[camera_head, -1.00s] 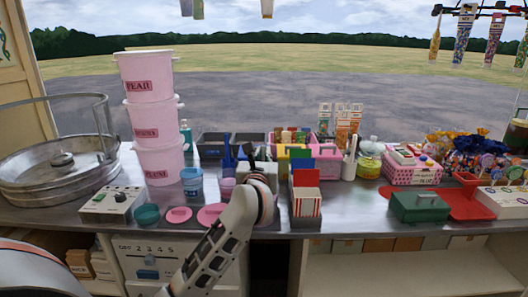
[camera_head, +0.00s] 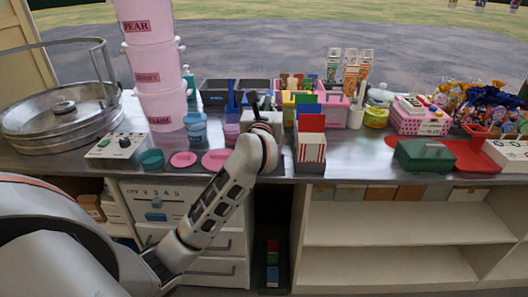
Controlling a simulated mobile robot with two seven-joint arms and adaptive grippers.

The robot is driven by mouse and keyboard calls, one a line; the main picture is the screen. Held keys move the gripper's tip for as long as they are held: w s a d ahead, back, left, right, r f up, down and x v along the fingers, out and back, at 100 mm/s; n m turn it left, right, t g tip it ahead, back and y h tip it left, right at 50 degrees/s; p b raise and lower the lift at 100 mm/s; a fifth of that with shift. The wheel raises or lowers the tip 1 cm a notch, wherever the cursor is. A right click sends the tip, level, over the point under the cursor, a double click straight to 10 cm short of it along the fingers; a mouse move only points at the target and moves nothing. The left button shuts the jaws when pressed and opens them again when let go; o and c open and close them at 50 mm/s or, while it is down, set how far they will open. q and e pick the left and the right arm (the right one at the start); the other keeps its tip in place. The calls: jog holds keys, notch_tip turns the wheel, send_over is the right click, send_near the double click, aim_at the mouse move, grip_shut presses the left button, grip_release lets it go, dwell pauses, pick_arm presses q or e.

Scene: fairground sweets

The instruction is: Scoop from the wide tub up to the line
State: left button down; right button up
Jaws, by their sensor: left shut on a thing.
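My left gripper (camera_head: 256,106) is at the back middle of the counter, mostly behind my own wrist. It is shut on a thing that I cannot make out. Two dark grey open bins (camera_head: 219,85) stand behind and left of it. A blue upright handle (camera_head: 231,98) shows just left of the gripper. Pink tubs (camera_head: 153,71) are stacked at the left, with PEAR readable on the top one. I cannot tell which vessel is the wide tub, and no fill line is readable. My right gripper is out of view.
A striped carton holder (camera_head: 311,146) stands right of my wrist. A large metal pan (camera_head: 60,125) is far left. A green box (camera_head: 424,155) is at the right. The counter (camera_head: 350,150) between is clear.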

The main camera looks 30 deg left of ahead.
pick_arm(q)
jog(key=shift+f+b, duration=0.35)
jog(key=shift+f, duration=0.4)
jog(key=shift+f+b, duration=0.3)
jog(key=shift+f, duration=0.65)
jog(key=shift+r, duration=0.15)
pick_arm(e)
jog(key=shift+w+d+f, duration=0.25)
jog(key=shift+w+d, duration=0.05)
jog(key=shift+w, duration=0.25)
